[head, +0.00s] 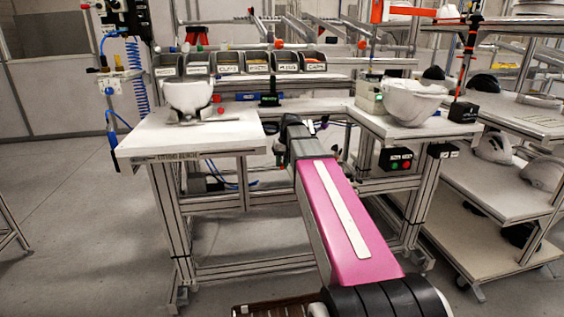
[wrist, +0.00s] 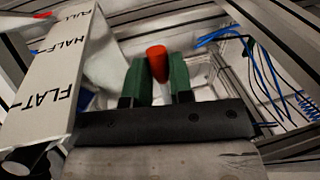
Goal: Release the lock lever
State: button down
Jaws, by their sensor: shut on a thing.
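A lever with an orange-red knob (wrist: 157,63) stands between the two green fingers of my gripper (wrist: 158,80) in the wrist view. My gripper is shut on it, and the knob's top shows above the fingers. The lever's lower part is hidden by the gripper. A pale plate (wrist: 50,75) marked FULL, HALF and FLAT lies to the left of the fingers, apart from them. In the head view my own arm hides the gripper and the lever, at the gap between the two white worktops.
A white helmet shell (head: 190,96) sits on a stand on the left worktop (head: 185,140). Another white shell (head: 412,103) is at the right, beside a black box (head: 463,112). Labelled bins (head: 257,62) line the back. Blue cables (wrist: 265,70) hang right of the gripper.

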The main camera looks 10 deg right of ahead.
jog(key=shift+f+t, duration=0.25)
jog(key=shift+t, duration=0.05)
jog(key=c, duration=1)
grip_release()
jog(key=shift+r, duration=0.1)
jog(key=v, duration=1)
jog(key=shift+r, duration=0.35)
jog(key=shift+d, duration=0.1)
